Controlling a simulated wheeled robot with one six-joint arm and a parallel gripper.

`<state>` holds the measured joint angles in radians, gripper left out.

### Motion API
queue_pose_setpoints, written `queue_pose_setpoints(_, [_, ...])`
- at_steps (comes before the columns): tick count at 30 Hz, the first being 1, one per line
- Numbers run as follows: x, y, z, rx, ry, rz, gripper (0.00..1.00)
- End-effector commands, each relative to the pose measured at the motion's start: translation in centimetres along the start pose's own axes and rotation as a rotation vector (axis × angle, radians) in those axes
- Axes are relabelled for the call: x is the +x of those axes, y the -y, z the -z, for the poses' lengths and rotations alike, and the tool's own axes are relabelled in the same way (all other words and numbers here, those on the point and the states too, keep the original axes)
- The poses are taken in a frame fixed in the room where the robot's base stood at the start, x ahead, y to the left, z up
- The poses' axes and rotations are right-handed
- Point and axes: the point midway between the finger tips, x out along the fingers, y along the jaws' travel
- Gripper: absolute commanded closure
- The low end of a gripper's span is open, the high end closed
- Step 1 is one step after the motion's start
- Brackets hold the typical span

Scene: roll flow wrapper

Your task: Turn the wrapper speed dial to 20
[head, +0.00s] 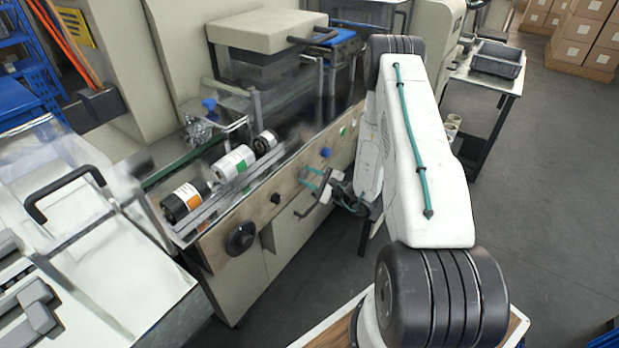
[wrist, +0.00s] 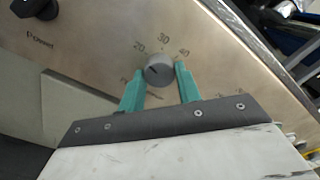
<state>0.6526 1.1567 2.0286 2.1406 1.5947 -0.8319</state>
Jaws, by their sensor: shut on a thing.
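The speed dial (wrist: 159,69) is a round grey knob on the tan panel in the wrist view. Printed numbers 20, 30 and 40 arc above it, with 20 at upper left and 40 at upper right. A short dark mark shows on the left part of its face, toward the 20 side; the exact reading is hard to tell. My gripper (wrist: 159,82) has its two teal fingers on either side of the dial and is shut on it. In the head view my gripper (head: 316,183) is at the machine's front panel, and the dial cannot be made out there.
On the panel (wrist: 95,40) is a black knob (wrist: 36,8) at upper left in the wrist view. In the head view a black handwheel (head: 240,238), a small black knob (head: 276,199) and a blue button (head: 325,152) flank my gripper. Open floor (head: 560,180) lies right.

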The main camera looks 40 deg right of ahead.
Motion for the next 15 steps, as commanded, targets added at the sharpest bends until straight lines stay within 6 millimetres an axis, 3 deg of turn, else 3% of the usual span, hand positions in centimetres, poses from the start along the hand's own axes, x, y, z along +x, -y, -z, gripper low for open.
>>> queue_pose_setpoints(15, [-0.02, -0.11, -0.06, -0.093, 0.001, -0.002, 0.89])
